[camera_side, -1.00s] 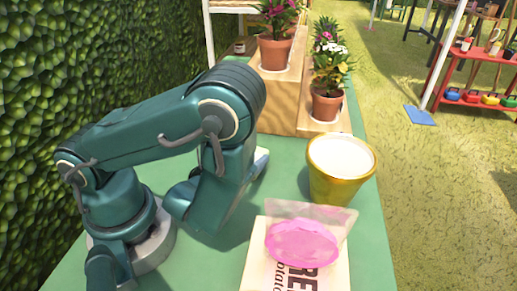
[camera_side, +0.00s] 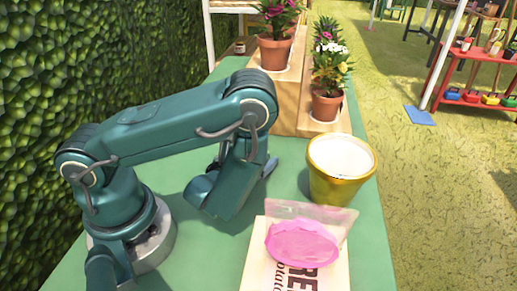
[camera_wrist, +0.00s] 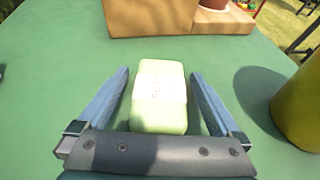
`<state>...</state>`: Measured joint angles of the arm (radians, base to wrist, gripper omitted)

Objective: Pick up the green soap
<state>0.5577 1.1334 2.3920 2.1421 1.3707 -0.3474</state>
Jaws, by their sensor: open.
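The green soap (camera_wrist: 160,110) is a pale green rounded block with faint lettering, lying on the green table in the wrist view. My gripper (camera_wrist: 160,74) is open, with one blue finger on each side of the soap. A narrow gap shows between the soap and each finger. The near end of the soap reaches close to the gripper's palm. In the side view my gripper (camera_side: 258,178) is low over the table, and the arm hides the soap there.
A gold pot (camera_side: 337,185) with white content stands right of my gripper. A pink item in a clear bag (camera_side: 302,243) lies on a printed board (camera_side: 258,272) in front. Wooden blocks (camera_side: 290,97) with potted flowers stand behind. A hedge (camera_side: 60,90) runs along the left.

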